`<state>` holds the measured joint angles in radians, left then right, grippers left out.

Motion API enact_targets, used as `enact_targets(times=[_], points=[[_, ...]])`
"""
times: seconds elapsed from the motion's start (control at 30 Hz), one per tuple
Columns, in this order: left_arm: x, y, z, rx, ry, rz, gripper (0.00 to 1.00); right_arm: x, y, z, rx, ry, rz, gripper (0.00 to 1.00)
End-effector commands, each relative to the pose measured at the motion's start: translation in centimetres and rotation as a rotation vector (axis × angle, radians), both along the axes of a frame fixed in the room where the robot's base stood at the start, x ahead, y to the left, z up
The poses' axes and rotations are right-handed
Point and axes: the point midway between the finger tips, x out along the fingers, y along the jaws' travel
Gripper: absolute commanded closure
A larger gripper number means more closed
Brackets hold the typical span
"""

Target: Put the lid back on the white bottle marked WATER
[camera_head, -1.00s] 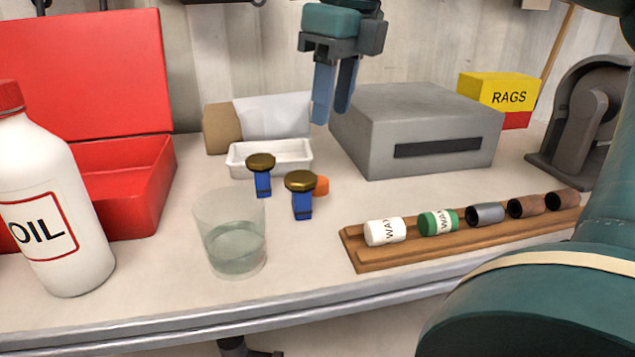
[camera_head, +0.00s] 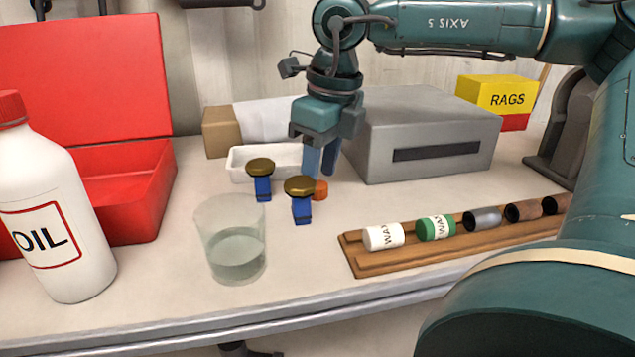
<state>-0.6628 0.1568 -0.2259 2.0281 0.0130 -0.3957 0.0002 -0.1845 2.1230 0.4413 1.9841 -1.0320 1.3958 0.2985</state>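No white bottle marked WATER shows in this view. A small orange round piece (camera_head: 321,190), which may be a lid, lies on the bench, partly hidden behind the front brass-topped blue piece. My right gripper (camera_head: 320,173) points down just above and behind the orange piece, its two fingers apart with a narrow gap. I see nothing between them, and I cannot tell whether they touch the orange piece. A white bottle marked OIL (camera_head: 60,210) stands at the left with its red cap on. My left gripper is out of view.
Two brass-topped blue pieces (camera_head: 263,188) (camera_head: 303,208) stand close to the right gripper. A clear glass of liquid (camera_head: 236,255) stands in front. A white tray (camera_head: 240,160), grey box (camera_head: 425,125), open red case (camera_head: 120,205) and wooden rack (camera_head: 385,262) of cylinders surround them.

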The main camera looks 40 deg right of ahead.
Motion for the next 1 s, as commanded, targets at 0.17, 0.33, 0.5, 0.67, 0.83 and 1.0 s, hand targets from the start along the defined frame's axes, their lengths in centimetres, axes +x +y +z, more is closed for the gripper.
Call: enact_targets(times=[0.17,0.33,0.5,0.67,0.83,1.0], points=[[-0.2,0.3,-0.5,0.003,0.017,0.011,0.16,0.2,0.1,-1.7,-0.001,0.000,-0.001,0.61],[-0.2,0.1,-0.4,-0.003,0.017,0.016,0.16,0.3,0.1,-1.9,0.000,-0.002,-0.002,0.61],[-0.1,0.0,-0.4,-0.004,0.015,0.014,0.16,0.3,0.1,-1.9,0.000,-0.002,-0.002,0.61],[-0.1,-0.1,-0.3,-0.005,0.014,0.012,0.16,0.3,0.0,-1.9,0.000,-0.002,-0.001,0.72],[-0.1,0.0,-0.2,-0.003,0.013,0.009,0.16,0.3,0.0,-1.9,-0.001,-0.001,-0.001,0.86],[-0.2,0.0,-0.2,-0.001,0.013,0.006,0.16,0.3,0.0,-1.9,-0.001,-0.001,-0.001,0.97]])
